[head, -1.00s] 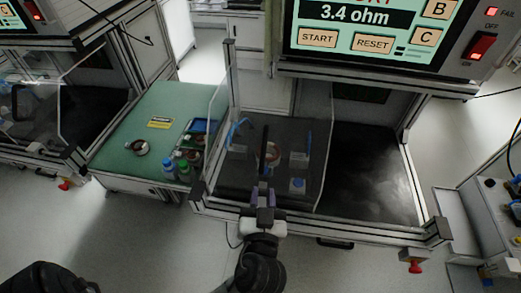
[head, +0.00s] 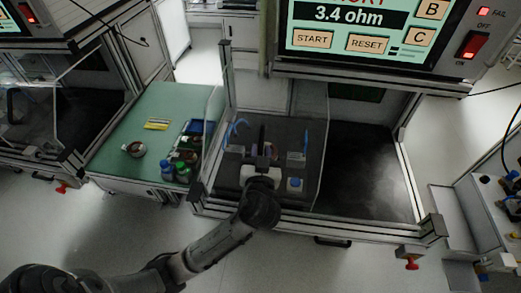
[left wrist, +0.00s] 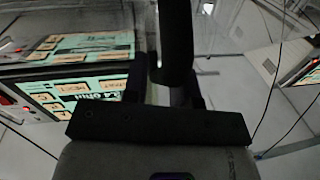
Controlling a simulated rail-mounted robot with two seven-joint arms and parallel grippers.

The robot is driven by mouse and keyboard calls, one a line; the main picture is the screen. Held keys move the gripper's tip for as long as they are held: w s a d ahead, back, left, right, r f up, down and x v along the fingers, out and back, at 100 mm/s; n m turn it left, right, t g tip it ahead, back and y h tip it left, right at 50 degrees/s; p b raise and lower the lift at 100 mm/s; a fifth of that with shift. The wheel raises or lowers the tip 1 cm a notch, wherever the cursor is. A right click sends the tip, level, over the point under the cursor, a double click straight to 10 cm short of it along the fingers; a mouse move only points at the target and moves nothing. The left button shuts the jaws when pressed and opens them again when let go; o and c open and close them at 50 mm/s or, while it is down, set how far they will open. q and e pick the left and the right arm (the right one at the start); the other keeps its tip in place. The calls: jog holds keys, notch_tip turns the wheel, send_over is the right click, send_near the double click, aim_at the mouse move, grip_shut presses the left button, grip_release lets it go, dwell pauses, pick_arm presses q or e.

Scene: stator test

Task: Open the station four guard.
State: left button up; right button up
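The station in the middle of the head view has a clear guard (head: 319,160) whose edges show faintly; I cannot tell how far it stands open. A dark upright handle bar (head: 262,134) shows at its middle. My left gripper (head: 262,151) is at the lower part of this bar, its fingers apart on either side. In the left wrist view the dark bar (left wrist: 176,40) stands between the fingers (left wrist: 168,90), with a gap on the left side. The wrist hides the bar's lower end in the head view. My right gripper is not in view.
A test panel (head: 380,35) reading 3.4 ohm hangs above the station. A green bench (head: 150,110) with a ring part (head: 134,149) and bottles (head: 172,172) stands to the left. A red knob (head: 411,263) is at the lower right. The station's right bay (head: 365,185) is empty.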

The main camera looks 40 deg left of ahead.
pick_arm(q)
jog(key=shift+w+a, duration=0.2)
jog(key=shift+w, duration=0.05)
grip_shut()
dwell(0.3)
